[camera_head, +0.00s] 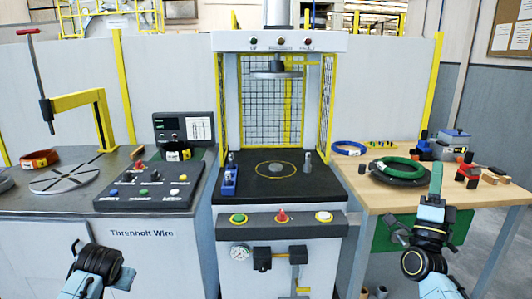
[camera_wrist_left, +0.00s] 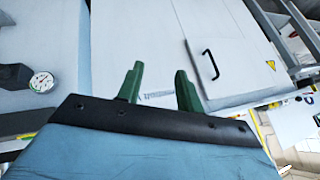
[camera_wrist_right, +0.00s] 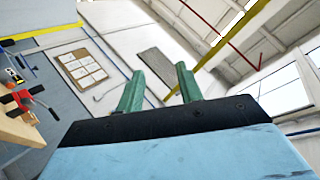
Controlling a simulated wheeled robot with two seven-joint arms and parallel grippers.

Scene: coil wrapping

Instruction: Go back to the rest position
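My right gripper (camera_head: 436,180) is raised upright in front of the wooden table at the right of the head view, its green fingers pointing up. In the right wrist view its two fingers (camera_wrist_right: 160,85) stand apart with nothing between them. My left arm shows at the lower left of the head view, in front of the grey cabinet, but its fingers do not show there. In the left wrist view the left gripper's green fingers (camera_wrist_left: 158,85) are apart and empty, with a white cabinet door (camera_wrist_left: 235,60) beyond.
The centre press (camera_head: 282,185) has a black bed with a blue clamp (camera_head: 230,180). A button panel (camera_head: 150,192) and an orange-red coil (camera_head: 40,159) are at left. The wooden table (camera_head: 385,200) holds a green-wrapped coil (camera_head: 400,168), a blue coil (camera_head: 348,148) and small red-black parts.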

